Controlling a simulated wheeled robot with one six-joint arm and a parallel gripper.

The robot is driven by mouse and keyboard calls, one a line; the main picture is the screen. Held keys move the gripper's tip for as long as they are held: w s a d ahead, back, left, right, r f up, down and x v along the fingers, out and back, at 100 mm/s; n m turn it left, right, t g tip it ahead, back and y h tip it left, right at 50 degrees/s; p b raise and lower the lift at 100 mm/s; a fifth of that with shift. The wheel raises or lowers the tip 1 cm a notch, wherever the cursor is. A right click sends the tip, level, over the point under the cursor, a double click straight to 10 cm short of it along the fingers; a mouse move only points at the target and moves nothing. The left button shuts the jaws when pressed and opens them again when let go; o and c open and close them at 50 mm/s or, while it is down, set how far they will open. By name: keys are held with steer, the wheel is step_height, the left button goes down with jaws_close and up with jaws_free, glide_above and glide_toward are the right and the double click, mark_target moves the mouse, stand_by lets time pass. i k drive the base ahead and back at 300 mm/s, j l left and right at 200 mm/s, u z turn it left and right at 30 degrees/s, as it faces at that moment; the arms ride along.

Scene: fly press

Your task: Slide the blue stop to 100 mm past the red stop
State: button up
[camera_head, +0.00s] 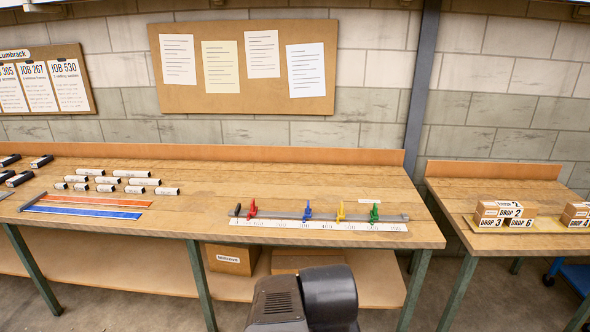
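The red stop (252,209) stands near the left end of a grey rail (325,217) on the workbench. The blue stop (308,212) stands on the same rail to its right, near the middle, with a clear gap between the two. A white scale strip (325,226) with printed numbers runs along the front of the rail; the numbers are too small to read surely. My gripper is not in view; only a dark part of my own arm shows at the bottom centre, below the bench's front edge.
The yellow stop (341,212) and green stop (375,213) stand right of the blue stop. A dark knob (237,210) is at the rail's left end. The bench front before the rail is clear.

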mark_target(308, 211)
steer(key=i+l+u, duration=0.1)
steer(key=i, duration=0.3)
steer(key=i+l, duration=0.1)
steer(key=i, duration=0.3)
steer(key=i+l+u, duration=0.15)
steer(key=i, duration=0.3)
steer(key=i+l, duration=0.15)
steer(key=i, duration=0.25)
steer(key=u, duration=0.05)
